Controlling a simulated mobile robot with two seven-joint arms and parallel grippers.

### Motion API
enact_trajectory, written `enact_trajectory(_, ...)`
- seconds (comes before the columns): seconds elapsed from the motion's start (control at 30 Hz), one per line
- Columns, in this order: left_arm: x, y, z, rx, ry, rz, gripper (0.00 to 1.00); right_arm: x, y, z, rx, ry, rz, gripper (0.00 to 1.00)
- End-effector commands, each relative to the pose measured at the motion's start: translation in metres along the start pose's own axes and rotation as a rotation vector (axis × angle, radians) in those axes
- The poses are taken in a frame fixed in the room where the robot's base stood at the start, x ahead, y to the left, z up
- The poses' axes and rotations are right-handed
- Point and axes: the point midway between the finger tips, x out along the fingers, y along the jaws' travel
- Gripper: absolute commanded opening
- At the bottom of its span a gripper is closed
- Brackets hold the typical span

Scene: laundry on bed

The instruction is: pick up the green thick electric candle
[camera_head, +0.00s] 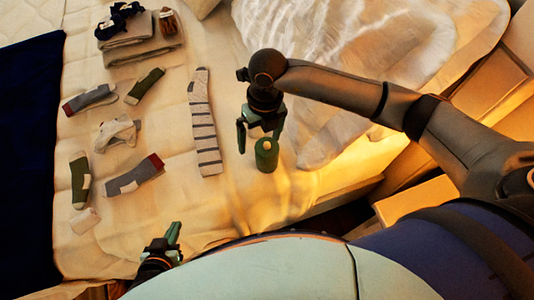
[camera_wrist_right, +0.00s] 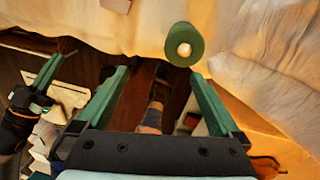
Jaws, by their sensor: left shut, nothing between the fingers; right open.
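The green thick electric candle (camera_head: 266,155) stands upright near the bed's edge, with a pale tip on top. It also shows from above in the right wrist view (camera_wrist_right: 184,45), ahead of the fingertips and nearer the right finger. My right gripper (camera_head: 258,143) is open, with one finger close beside the candle; nothing is between its fingers, and I cannot tell whether that finger touches the candle. Both its fingers show in the right wrist view (camera_wrist_right: 158,80). My left gripper (camera_head: 176,230) is shut and empty, low at the bed's front edge.
A striped sock (camera_head: 204,130) lies left of the right gripper. Several other socks (camera_head: 134,175) are spread further left. Folded towels (camera_head: 135,42) and a brown jar (camera_head: 168,22) sit at the back. A rumpled white blanket (camera_head: 340,50) lies behind my right arm. The bed edge drops off in front.

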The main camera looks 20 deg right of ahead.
Motion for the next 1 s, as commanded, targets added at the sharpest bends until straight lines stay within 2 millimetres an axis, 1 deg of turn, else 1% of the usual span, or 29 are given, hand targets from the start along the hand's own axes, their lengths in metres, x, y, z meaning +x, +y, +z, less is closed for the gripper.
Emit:
enact_trajectory(0.03,0.0,0.0,0.0,0.0,0.0,0.0,0.0,-0.005,-0.012,0.005,0.009,-0.016,-0.053,1.0)
enact_trajectory(0.1,-0.001,0.0,0.0,0.0,0.0,0.0,0.0,-0.006,-0.022,0.009,0.021,-0.026,-0.099,1.0)
enact_trajectory(0.17,-0.001,0.0,-0.001,0.0,0.0,0.0,0.0,-0.001,-0.027,0.01,0.026,-0.029,-0.118,1.0)
enact_trajectory(0.2,-0.001,0.0,-0.001,0.0,-0.001,0.0,0.0,0.004,-0.028,0.01,0.027,-0.028,-0.122,1.0)
enact_trajectory(0.4,-0.003,0.0,-0.003,0.0,-0.001,0.0,0.0,0.041,-0.032,0.011,0.027,-0.027,-0.119,1.0)
enact_trajectory(0.5,-0.003,0.0,-0.003,0.0,-0.001,0.0,0.0,0.054,-0.033,0.012,0.026,-0.029,-0.117,1.0)
enact_trajectory(0.77,-0.005,0.0,-0.005,-0.001,-0.001,0.0,0.0,0.074,-0.035,0.015,0.026,-0.029,-0.115,1.0)
enact_trajectory(1.0,-0.006,0.001,-0.006,-0.001,-0.001,0.0,0.0,0.106,-0.04,0.019,0.025,-0.029,-0.114,1.0)
